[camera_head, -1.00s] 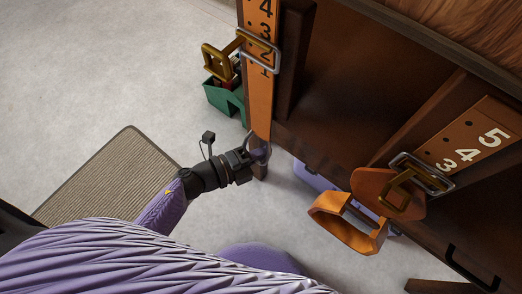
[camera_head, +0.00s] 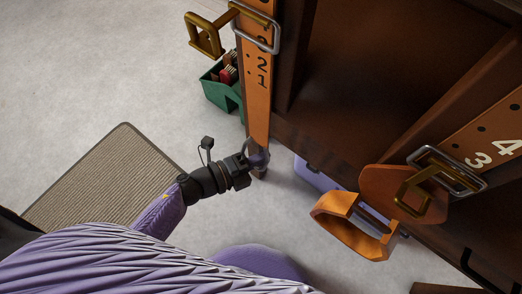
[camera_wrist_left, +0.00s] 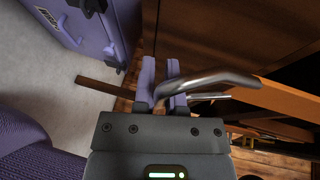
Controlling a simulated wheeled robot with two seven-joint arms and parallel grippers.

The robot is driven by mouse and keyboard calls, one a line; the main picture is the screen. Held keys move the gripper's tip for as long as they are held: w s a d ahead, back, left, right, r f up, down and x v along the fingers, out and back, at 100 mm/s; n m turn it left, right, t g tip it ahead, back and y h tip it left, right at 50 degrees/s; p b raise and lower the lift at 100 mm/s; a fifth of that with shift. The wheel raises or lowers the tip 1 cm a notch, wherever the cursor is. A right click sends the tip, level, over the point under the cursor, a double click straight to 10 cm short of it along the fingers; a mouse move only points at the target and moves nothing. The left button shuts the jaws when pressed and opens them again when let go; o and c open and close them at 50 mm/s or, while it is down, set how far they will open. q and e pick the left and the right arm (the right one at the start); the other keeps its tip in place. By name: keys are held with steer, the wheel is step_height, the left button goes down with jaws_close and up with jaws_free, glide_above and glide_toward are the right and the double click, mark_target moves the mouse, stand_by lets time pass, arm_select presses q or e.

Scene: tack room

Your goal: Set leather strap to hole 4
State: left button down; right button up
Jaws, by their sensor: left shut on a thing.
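An orange leather strap (camera_head: 257,105) with numbered holes hangs down the dark wooden front in the head view. It passes through a silver buckle (camera_head: 276,36) with a brass tongue piece (camera_head: 205,36). The 1 and 2 show below the buckle, and the 3 is just under it, partly covered. My left gripper (camera_head: 258,154) is shut at the strap's lower end. In the left wrist view its purple fingers (camera_wrist_left: 162,88) are by a curved silver bar (camera_wrist_left: 212,80). The exact grip is partly hidden. My right gripper is not in view.
A second orange strap (camera_head: 468,140) with its own buckle (camera_head: 447,172) is at right, above an orange stirrup-like loop (camera_head: 352,228). A green box (camera_head: 222,94) stands on the floor behind the first strap. A ribbed mat (camera_head: 105,180) lies at left on open floor.

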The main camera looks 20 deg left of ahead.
arm_select(q)
steer(key=shift+f, duration=0.55)
steer(key=c, duration=0.7)
jaws_free()
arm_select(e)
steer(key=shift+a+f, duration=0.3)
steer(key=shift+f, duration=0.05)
arm_select(q)
steer(key=p+v, duration=0.3)
steer(key=v, duration=0.7)
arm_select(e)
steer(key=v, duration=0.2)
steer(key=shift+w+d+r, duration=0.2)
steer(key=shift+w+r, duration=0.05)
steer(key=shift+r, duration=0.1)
